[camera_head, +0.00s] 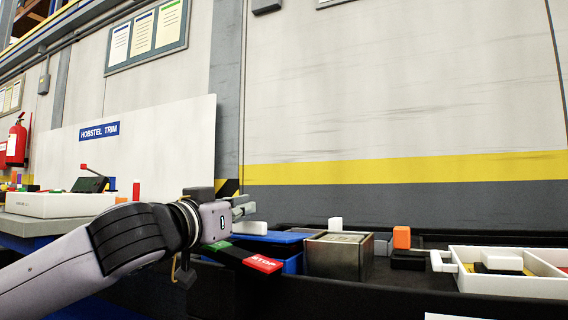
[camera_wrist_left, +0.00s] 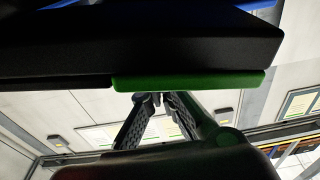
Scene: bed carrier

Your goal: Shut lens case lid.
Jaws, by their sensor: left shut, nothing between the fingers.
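A blue case (camera_head: 291,264) stands on the dark surface right of my left gripper, with a blue lid-like panel (camera_head: 275,237) at its top. It may be the lens case; I cannot tell for sure, nor how far its lid is open. My left gripper (camera_head: 247,206) is shut and empty, above and left of the blue case. In the left wrist view, the shut fingertips (camera_wrist_left: 155,98) are close to the green edge (camera_wrist_left: 190,81) of a black slab; I cannot tell whether they touch. My right gripper is out of view.
A black bar with a red STOP label (camera_head: 262,263) lies in front of the blue case. A grey metal box (camera_head: 334,262) stands right of it, then an orange block (camera_head: 402,237) and a white tray (camera_head: 512,287). A white panel (camera_head: 150,155) rises behind my left arm.

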